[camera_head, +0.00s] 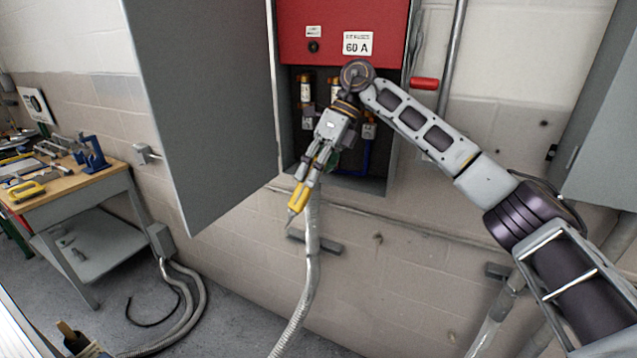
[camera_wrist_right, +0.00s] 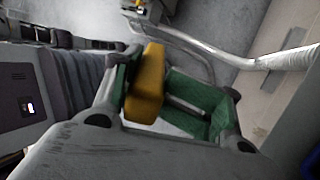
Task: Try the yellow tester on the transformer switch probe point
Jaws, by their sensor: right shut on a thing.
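My right gripper (camera_head: 312,174) hangs in front of the open grey switch box, fingers pointing down and left. It is shut on the yellow tester (camera_head: 299,197), whose pale pointed tip aims down, away from the box. In the right wrist view the yellow tester (camera_wrist_right: 147,84) sits between the green-lined fingers (camera_wrist_right: 166,92). The transformer switch (camera_head: 340,25) has a red front panel with a "60 A" label and a small dark round fitting (camera_head: 313,46). I cannot tell which part is the probe point. My arm and gripper hide part of the lower compartment. My left gripper is not visible.
The open grey door (camera_head: 205,110) stands left of the box. A red lever handle (camera_head: 424,83) sticks out at its right. A conduit (camera_head: 311,255) runs down below the box. A workbench (camera_head: 75,185) with tools stands at the left. The wall below the box is mostly clear.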

